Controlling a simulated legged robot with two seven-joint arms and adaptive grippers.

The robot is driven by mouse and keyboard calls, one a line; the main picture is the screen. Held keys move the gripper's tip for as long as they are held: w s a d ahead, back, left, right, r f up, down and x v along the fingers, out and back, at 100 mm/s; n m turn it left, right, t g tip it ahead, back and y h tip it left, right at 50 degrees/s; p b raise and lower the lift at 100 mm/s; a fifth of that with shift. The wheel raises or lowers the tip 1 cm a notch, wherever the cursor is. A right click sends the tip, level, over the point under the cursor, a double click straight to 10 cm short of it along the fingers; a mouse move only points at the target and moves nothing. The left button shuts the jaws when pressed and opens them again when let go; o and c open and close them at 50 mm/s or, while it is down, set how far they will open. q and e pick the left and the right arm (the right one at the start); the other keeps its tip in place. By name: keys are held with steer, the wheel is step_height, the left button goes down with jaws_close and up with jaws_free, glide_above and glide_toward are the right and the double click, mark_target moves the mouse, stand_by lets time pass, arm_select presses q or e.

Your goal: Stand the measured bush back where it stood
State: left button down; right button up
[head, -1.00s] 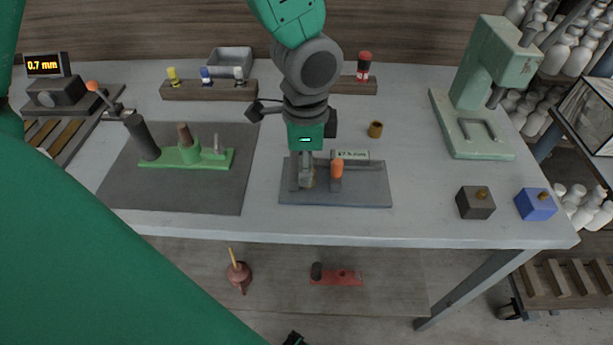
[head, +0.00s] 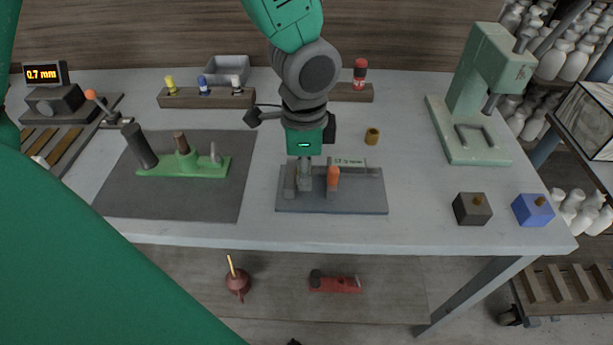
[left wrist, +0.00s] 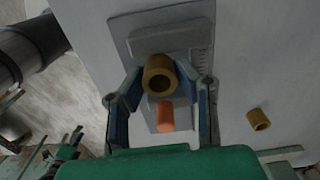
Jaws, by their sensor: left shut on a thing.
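My left gripper (head: 304,184) is over the grey gauge plate (head: 335,205), by the plate's left part. In the left wrist view its two fingers (left wrist: 163,100) are closed around a brass-coloured bush (left wrist: 152,82), whose open bore faces the camera. In the head view this bush is mostly hidden by the fingers. A second brass-coloured bush (head: 372,136) stands apart on the table, behind and right of the plate. My right gripper is not in view.
A dark mat (head: 170,205) with a green fixture (head: 185,166) lies to the left. A rack of bottles (head: 205,97) and a grey tray (head: 228,70) are behind.

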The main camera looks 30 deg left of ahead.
arm_select(q)
step_height(320, 180, up, 7)
steer(key=p, duration=0.1)
steer(key=w+a+n+b, duration=0.1)
steer(key=w+a+n, duration=0.3)
steer(key=w+a, duration=0.75)
steer(key=f, duration=0.2)
steer(key=w+d+f, duration=0.1)
steer(key=f, duration=0.3)
steer(key=shift+w+d+f+b, duration=0.15)
steer(key=shift+d+b, duration=0.2)
steer(key=shift+b, duration=0.05)
step_height(320, 180, down, 4)
steer(key=shift+r, duration=0.25)
steer(key=shift+f, duration=0.3)
steer(key=c, duration=1.2)
jaws_free()
